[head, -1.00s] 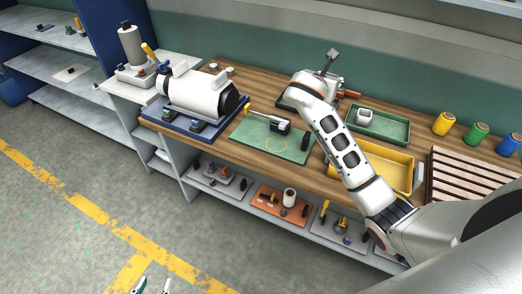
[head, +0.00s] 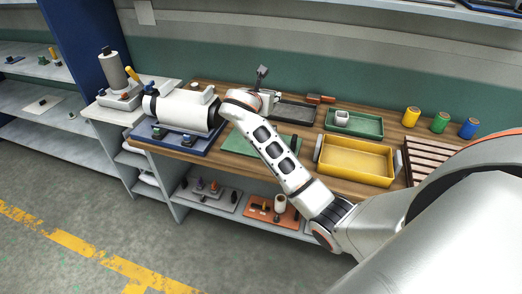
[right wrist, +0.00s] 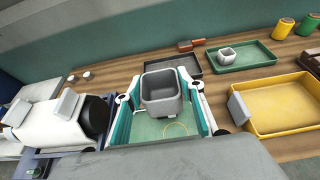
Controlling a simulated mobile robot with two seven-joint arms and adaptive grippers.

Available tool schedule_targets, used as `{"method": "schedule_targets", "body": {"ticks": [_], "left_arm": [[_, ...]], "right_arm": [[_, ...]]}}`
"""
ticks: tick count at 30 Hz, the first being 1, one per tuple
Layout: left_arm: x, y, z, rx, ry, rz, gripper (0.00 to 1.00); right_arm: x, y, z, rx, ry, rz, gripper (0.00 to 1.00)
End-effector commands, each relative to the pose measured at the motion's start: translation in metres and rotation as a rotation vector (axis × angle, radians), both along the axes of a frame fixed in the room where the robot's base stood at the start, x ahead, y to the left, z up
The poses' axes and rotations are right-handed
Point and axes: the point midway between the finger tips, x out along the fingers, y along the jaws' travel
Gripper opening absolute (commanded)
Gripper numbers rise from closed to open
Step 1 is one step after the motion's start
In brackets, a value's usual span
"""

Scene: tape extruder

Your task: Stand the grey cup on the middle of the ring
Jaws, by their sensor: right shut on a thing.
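In the right wrist view, my right gripper (right wrist: 159,97) is shut on the grey cup (right wrist: 161,90), a square-mouthed, open-topped cup held between its green-padded fingers. The cup is above the green mat (right wrist: 143,130); the height of the gap is unclear. The ring (right wrist: 176,130), a thin yellow circle, lies on the mat just below the cup in the picture, partly covered by the fingers or cup. In the head view, my right arm hides the cup, the ring and part of the mat (head: 238,143). My left gripper is not in view.
The white cylindrical machine (head: 185,110) on a blue base stands left of the mat. A dark tray (right wrist: 178,64) lies behind. A green tray (head: 368,126) with a small pale cup (head: 342,117) and a yellow tray (head: 356,160) lie to the right.

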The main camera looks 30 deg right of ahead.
Motion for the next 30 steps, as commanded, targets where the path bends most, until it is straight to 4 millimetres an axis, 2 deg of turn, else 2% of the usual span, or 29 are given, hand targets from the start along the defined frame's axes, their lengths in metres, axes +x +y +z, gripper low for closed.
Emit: {"method": "schedule_targets", "body": {"ticks": [16, 19, 26, 30], "left_arm": [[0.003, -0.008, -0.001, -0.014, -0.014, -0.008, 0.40], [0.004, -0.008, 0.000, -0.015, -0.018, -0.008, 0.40], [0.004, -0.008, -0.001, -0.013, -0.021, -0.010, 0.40], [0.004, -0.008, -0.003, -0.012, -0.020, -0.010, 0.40]], "right_arm": [[-0.001, 0.000, -0.127, -0.001, 0.006, 0.000, 0.17], [-0.001, 0.000, -0.142, -0.001, 0.004, 0.001, 0.17], [0.000, 0.000, -0.157, 0.000, 0.003, 0.001, 0.17], [-0.001, 0.000, -0.174, -0.002, 0.005, 0.000, 0.17]]}}
